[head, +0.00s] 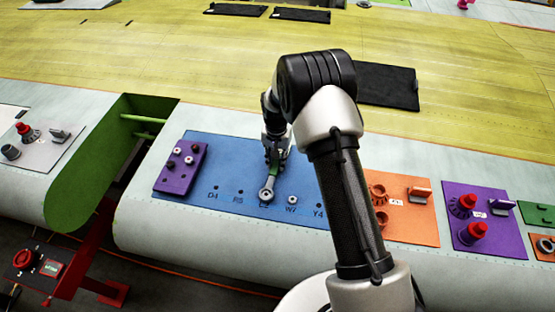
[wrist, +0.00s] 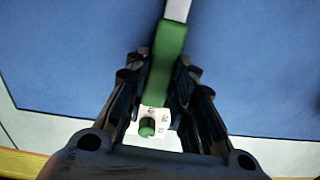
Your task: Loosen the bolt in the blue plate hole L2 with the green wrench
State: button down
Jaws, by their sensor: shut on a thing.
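My gripper (head: 276,158) is shut on the green wrench (head: 274,170) above the blue plate (head: 222,160). In the wrist view my gripper (wrist: 164,68) has a finger on each side of the green handle (wrist: 168,55). The wrench slants down in the head view, its grey ring end (head: 266,193) low at the plate, over the spot between the R5 and W7 labels. The L2 label is mostly covered there. The bolt at L2 is hidden, so I cannot tell whether the ring is seated on it. In the wrist view the ring end is out of frame.
A purple block (head: 181,163) with several bolts sits at the plate's left. A silver bolt (head: 292,199) stands at W7, close right of the ring. Orange (head: 408,228) and purple (head: 508,243) plates with fittings lie to the right. A green-lined gap (head: 105,160) opens at left.

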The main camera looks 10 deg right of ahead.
jog(key=shift+w+a+n+b, duration=0.2)
jog(key=shift+a+n+b, duration=0.05)
jog(key=shift+a+n, duration=0.25)
jog(key=shift+w+a+n+b, duration=0.2)
jog(key=shift+a+n, duration=0.2)
jog(key=shift+a, duration=0.15)
jog(key=shift+a+r, duration=0.1)
jog(key=shift+a, duration=0.05)
jog(key=shift+w+a+n+b, duration=0.15)
jog(key=shift+a+n+b, duration=0.35)
jog(key=shift+a+n, duration=0.7)
jog(key=shift+d+r, duration=0.1)
jog(key=shift+r, duration=0.1)
